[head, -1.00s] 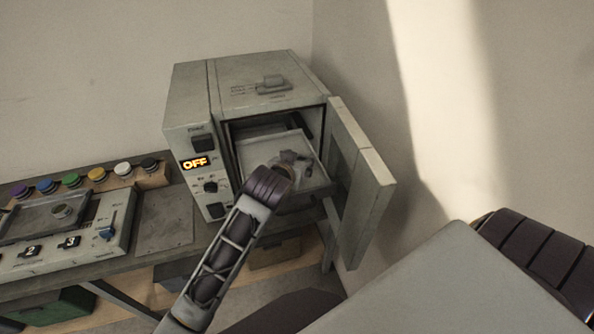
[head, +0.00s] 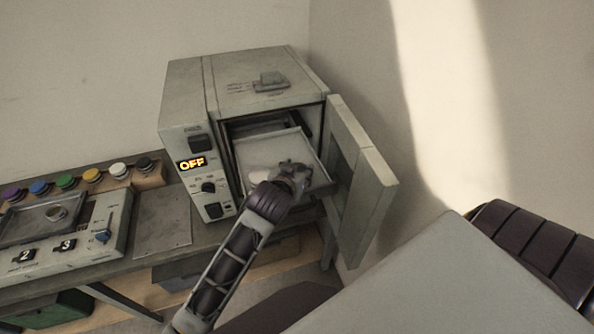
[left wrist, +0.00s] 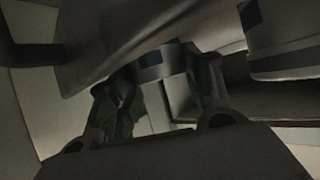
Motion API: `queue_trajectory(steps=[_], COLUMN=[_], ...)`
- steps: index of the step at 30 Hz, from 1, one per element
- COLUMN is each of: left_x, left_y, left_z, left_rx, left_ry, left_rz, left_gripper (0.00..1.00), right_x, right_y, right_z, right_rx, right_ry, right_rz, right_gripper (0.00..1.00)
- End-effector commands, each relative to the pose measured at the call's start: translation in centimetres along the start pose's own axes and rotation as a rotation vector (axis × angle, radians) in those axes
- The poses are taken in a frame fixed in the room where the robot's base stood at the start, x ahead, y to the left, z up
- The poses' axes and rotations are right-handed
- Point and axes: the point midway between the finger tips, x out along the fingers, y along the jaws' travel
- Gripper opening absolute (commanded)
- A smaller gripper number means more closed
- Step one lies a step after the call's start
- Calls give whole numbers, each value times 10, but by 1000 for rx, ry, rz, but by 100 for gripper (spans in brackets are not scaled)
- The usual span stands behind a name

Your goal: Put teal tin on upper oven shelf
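The oven (head: 255,85) stands open at the back, and a pale shelf (head: 313,160) sticks out of its front. I cannot tell its level from a second shelf. My left gripper (head: 292,172) is over the front part of this shelf. In the left wrist view its fingers (left wrist: 160,85) are apart, with a grey surface bearing a small blue-teal patch (left wrist: 150,59) between them. I cannot tell whether this is the teal tin or whether the fingers touch it. No teal tin shows clearly in the head view. My right gripper is out of view.
The oven door (head: 362,180) stands open close to the right of my left gripper. The oven display (head: 192,163) reads OFF. A control panel (head: 68,250) and several coloured knobs (head: 66,182) are at left. Bare wall lies beyond the door.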

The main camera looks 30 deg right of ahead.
Motion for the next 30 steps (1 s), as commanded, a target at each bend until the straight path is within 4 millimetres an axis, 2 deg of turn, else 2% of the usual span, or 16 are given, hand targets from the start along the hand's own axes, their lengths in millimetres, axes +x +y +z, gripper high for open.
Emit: queue_trajectory(steps=[3, 17, 30], left_x=[0, -3, -32], left_y=[0, 0, 0], left_z=[0, -3, -2], left_rx=[0, 0, -1], left_ry=[0, 1, 2], left_rz=[-1, 0, 0], left_gripper=[60, 60, 60], right_x=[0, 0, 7], right_y=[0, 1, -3], right_z=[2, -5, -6], right_rx=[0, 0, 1], right_ry=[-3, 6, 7], right_rz=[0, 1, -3], right_gripper=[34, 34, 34])
